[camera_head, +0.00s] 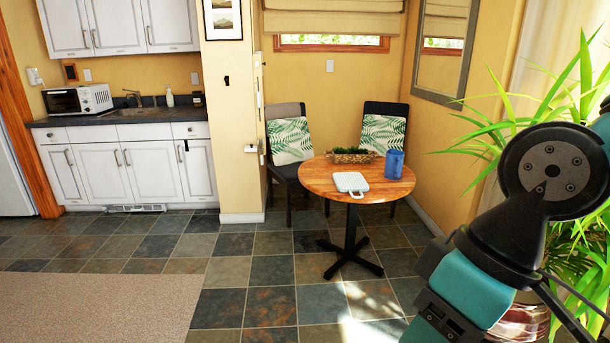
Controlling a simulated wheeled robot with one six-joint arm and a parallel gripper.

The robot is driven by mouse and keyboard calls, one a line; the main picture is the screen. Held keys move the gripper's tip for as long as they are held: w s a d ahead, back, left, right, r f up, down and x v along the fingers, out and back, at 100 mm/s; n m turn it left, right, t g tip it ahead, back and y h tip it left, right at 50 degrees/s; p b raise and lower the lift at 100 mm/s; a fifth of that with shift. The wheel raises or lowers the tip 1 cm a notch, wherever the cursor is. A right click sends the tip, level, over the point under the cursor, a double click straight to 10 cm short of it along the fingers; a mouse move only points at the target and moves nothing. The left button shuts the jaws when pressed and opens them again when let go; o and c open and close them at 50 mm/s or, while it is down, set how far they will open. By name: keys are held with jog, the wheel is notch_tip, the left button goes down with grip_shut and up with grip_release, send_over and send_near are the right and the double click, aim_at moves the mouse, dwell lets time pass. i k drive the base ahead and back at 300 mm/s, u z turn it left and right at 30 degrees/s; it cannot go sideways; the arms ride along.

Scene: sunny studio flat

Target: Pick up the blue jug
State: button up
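The blue jug (394,164) stands upright on the right side of a round wooden table (313,178), across the room from me. Its handle is not clear at this distance. My arm shows large at the right of the picture, but my gripper is out of the frame. Nothing of mine is close to the jug.
A large potted plant (560,240) is at right. Tiled floor before the table is clear.

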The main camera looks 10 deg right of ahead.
aim_at(395, 158)
jog(key=z, duration=0.2)
jog(key=i, duration=3.7)
jog(key=z, duration=0.15)
